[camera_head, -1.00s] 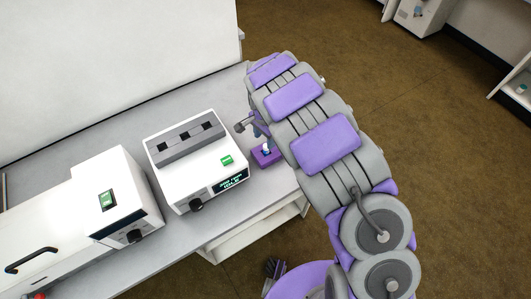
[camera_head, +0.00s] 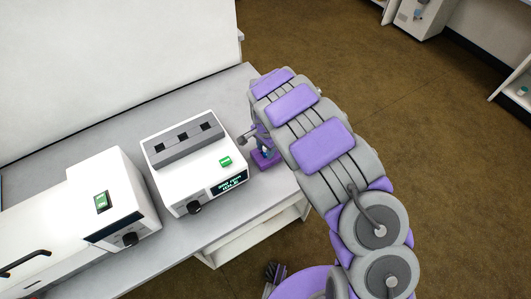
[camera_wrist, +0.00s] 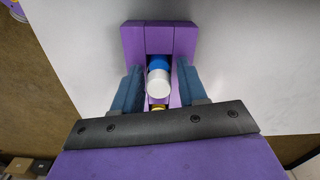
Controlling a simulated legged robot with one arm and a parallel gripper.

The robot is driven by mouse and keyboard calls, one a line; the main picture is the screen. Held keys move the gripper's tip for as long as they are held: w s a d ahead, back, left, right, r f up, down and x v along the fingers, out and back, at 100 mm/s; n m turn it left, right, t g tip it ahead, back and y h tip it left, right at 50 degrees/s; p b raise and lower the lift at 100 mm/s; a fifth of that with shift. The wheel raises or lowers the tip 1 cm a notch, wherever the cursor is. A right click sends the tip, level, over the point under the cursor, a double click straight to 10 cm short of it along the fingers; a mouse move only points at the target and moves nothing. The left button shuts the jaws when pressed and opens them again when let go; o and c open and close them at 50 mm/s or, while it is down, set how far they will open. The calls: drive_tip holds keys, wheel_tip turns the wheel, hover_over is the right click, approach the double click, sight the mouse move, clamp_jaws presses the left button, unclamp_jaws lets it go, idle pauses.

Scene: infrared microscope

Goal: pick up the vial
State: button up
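The vial (camera_wrist: 158,79) has a white cap and a blue band, and in the wrist view it stands in a purple holder (camera_wrist: 131,42). The holder also shows in the head view (camera_head: 264,162) on the bench, right of the white instrument. My gripper (camera_wrist: 158,84) is open, with one blue finger on each side of the vial. Gaps show between the fingers and the vial. In the head view my arm hides most of the gripper and the vial.
A white instrument with a grey slotted top (camera_head: 194,163) stands close left of the holder. Another white instrument (camera_head: 110,200) stands farther left. The bench's right edge (camera_head: 290,187) is near the holder, and a wall panel (camera_head: 110,60) rises behind.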

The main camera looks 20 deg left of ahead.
clamp_jaws()
drive_tip(key=shift+r, duration=0.1)
